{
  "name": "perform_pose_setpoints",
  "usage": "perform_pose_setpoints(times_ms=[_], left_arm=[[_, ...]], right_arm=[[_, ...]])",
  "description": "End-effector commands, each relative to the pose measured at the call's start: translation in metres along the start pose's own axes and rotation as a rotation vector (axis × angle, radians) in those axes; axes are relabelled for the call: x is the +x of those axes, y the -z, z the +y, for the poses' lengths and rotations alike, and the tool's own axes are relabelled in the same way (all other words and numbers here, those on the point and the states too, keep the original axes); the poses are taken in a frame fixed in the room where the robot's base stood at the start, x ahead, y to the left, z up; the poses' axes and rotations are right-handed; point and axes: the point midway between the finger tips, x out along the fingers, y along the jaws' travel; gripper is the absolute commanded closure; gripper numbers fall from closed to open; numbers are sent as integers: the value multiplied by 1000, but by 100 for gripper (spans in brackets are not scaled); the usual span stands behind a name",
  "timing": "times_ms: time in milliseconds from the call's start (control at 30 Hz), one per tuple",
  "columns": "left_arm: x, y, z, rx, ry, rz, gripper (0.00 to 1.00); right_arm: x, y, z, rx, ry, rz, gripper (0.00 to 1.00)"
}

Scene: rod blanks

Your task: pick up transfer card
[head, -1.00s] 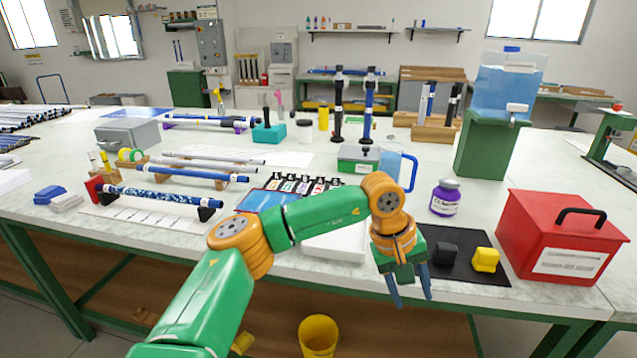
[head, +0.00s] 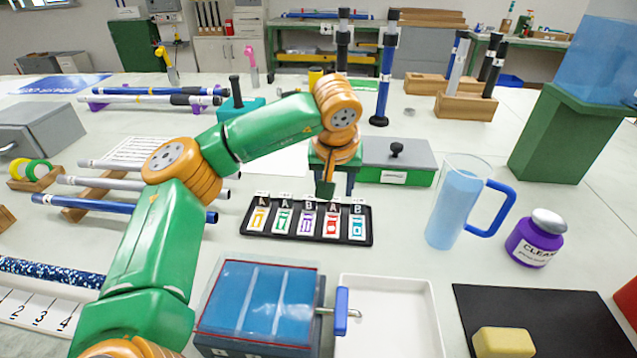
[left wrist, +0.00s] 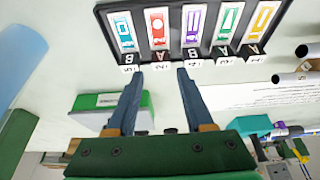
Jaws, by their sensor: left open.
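A black card rack (head: 300,239) lies on the table and holds several colored cards. They are yellow (head: 258,219), green (head: 282,221), purple (head: 307,223), red (head: 332,226) and teal (head: 356,228), with letter tags along the far edge. I cannot tell which is the transfer card. My left gripper (head: 325,188) is open and empty, pointing down by the rack's far edge. In the left wrist view, its fingertips (left wrist: 158,73) are apart, and the red card (left wrist: 158,27) lies beyond them. My right gripper is not in view.
A green-and-grey box (head: 398,162) stands behind the gripper. A water jug (head: 455,205) and a purple jar (head: 535,238) stand to the right. A blue-lidded box (head: 258,305) and a white tray (head: 388,320) lie in front of the rack.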

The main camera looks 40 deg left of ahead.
Motion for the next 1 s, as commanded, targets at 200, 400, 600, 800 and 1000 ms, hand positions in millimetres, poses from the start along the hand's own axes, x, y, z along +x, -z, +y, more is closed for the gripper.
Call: perform_pose_setpoints(times_ms=[200, 400, 600, 800, 1000], left_arm=[[18, 0, -1, 1, 2, -3, 48], [57, 2, -4, 0, 3, -3, 48], [72, 2, -3, 1, 0, -1, 48], [71, 3, -3, 1, -1, 0, 69], [71, 3, -3, 0, -1, 0, 100]], right_arm=[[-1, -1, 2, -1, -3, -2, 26], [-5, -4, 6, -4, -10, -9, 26], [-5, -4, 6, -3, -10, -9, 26], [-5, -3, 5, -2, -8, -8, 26], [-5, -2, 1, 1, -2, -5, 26]])
